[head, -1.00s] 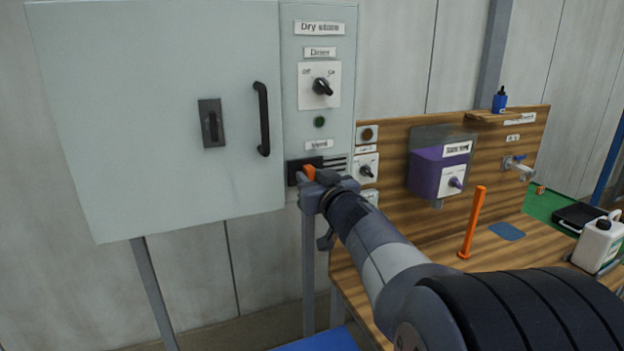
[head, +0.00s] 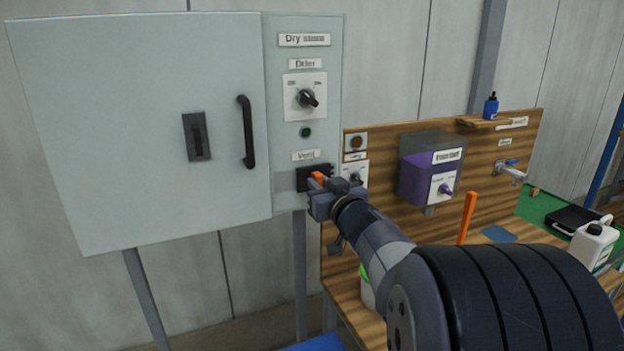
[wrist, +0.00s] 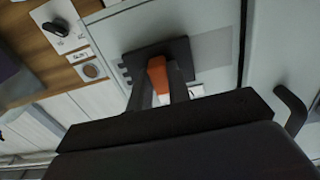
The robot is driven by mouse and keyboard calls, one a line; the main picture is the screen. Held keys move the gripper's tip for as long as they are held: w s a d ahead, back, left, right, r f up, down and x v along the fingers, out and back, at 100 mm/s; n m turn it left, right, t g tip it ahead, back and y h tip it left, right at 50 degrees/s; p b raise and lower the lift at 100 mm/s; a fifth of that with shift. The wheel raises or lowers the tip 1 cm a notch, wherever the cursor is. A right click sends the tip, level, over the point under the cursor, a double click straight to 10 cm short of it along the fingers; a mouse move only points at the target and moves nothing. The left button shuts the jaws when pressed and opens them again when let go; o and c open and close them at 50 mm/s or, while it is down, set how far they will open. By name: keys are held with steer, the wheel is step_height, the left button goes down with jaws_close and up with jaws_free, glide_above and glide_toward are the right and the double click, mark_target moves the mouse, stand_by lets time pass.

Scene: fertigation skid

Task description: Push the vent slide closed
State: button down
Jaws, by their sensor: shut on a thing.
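The vent slide is a black plate (head: 305,181) with an orange tab (head: 318,177), on the grey cabinet's narrow right panel under the "Vent" label (head: 305,156). My gripper (head: 321,185) is at the tab. In the wrist view the fingers stand on both sides of the orange tab (wrist: 157,72), shut on it. The black plate (wrist: 180,52) covers most of the vent slots there; only short slot ends (wrist: 124,70) show at its left edge. A paler strip of panel (wrist: 212,47) lies at its right. My gripper hides part of the plate.
The cabinet door has a black handle (head: 247,132) left of the vent. A dryer knob (head: 308,98) and a green button (head: 306,132) are above it. A wooden board (head: 390,150) with switches and a purple box (head: 415,180) stands close on the right.

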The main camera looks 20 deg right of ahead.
steer(key=shift+d, duration=0.6)
steer(key=c, duration=1.3)
jaws_free()
steer(key=shift+d, duration=0.15)
steer(key=s, duration=1.1)
steer(key=shift+w, duration=0.15)
